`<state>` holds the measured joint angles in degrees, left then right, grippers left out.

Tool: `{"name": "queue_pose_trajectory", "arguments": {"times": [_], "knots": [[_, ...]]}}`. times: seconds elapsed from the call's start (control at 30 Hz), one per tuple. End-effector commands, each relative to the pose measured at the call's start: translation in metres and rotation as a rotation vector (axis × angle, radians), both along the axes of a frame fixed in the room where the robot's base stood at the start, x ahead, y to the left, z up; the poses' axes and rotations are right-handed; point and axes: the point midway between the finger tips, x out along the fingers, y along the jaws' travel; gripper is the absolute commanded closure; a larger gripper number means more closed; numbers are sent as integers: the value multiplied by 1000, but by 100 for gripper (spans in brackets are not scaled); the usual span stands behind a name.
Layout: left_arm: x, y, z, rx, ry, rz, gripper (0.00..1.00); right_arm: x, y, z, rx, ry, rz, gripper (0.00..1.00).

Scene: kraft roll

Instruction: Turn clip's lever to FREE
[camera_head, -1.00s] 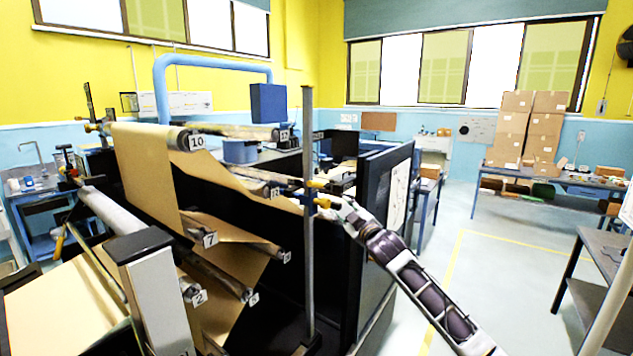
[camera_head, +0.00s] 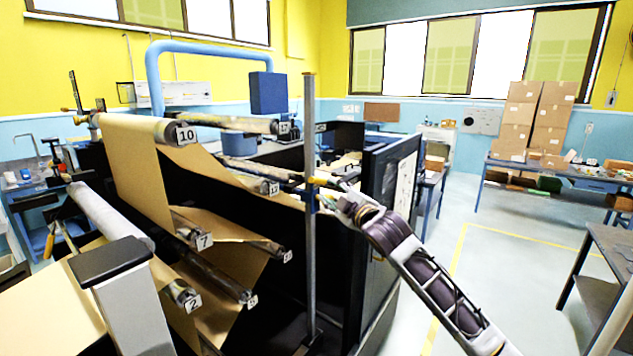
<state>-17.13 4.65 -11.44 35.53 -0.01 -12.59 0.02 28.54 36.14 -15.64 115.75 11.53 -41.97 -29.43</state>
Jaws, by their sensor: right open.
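A small yellow and blue clip (camera_head: 314,188) sits on the upright grey metal post (camera_head: 310,130) in the middle of the head view. Its lever is too small to tell which way it points, and part of the clip is hidden by the gripper. My right gripper (camera_head: 332,193) is open just to the right of the clip, its fingertips close to the post. I cannot tell whether they touch the clip. My right arm comes in from the lower right. My left gripper is not in view.
The machine with kraft paper (camera_head: 134,165) over numbered rollers fills the left and centre. A dark panel (camera_head: 378,240) stands right of the post, close to my right arm. Open floor (camera_head: 510,270) lies to the right, with a bench (camera_head: 570,178) and stacked boxes behind.

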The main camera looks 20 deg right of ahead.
Motion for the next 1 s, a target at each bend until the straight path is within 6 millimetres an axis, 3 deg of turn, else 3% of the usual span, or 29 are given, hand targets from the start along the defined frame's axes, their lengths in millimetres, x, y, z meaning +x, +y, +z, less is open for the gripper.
{"name": "queue_pose_trajectory", "arguments": {"times": [0.33, 1.0], "knots": [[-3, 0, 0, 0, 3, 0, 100, 1, -4, -7, -114, 17, -21, 59], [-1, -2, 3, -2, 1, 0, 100, 11, -3, -6, -119, 15, -22, 59]]}}
